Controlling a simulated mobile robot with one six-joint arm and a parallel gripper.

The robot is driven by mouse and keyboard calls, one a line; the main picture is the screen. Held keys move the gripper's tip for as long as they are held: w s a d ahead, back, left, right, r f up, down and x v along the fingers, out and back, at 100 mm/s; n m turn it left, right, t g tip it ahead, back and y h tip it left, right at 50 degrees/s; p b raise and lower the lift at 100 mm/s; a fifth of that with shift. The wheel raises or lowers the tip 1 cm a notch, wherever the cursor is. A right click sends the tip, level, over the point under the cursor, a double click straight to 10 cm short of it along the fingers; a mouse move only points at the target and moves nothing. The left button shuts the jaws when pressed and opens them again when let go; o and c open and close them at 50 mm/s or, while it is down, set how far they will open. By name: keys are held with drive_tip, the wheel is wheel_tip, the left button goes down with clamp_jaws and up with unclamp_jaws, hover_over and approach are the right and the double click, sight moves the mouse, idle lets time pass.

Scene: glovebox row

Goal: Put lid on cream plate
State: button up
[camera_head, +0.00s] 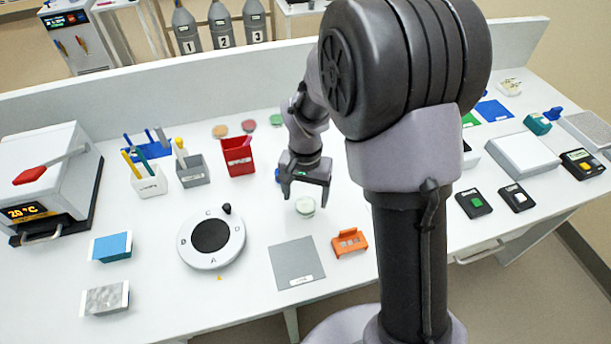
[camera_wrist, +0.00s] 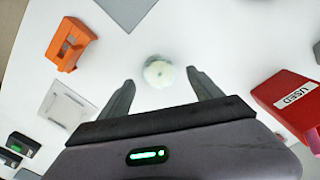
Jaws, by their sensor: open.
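A small round pale dish (camera_head: 305,206) with a faint green-cream tint lies on the white bench. It also shows in the wrist view (camera_wrist: 158,73), between and just beyond my fingertips. I cannot tell whether it is the lid, the cream plate, or one on the other. My gripper (camera_head: 306,198) is open and empty, pointing down just above and behind the dish; its two fingers (camera_wrist: 160,79) stand apart on either side. No separate lid or cream plate can be made out. My arm hides part of the bench to the right.
A grey mat (camera_head: 297,263) and an orange holder (camera_head: 349,242) lie in front of the dish. A round dial stand (camera_head: 211,240) is to the left. Bench around the dish is clear.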

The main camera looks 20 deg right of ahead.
wheel_tip(320, 180, up, 16)
drive_tip(key=p, duration=0.5)
drive_tip(key=s+a+r+n+t+y+b, duration=0.1)
drive_tip(key=s+a+t+b, duration=0.1)
drive_tip(key=s, duration=0.7)
drive_tip(key=s+a+r+t+y+b, duration=0.1)
drive_tip(key=s+b, duration=0.4)
drive_tip(key=s, duration=0.5)
drive_tip(key=r+t, duration=0.1)
drive_tip(key=t, duration=0.1)
drive_tip(key=shift+a+n+t, duration=0.4)
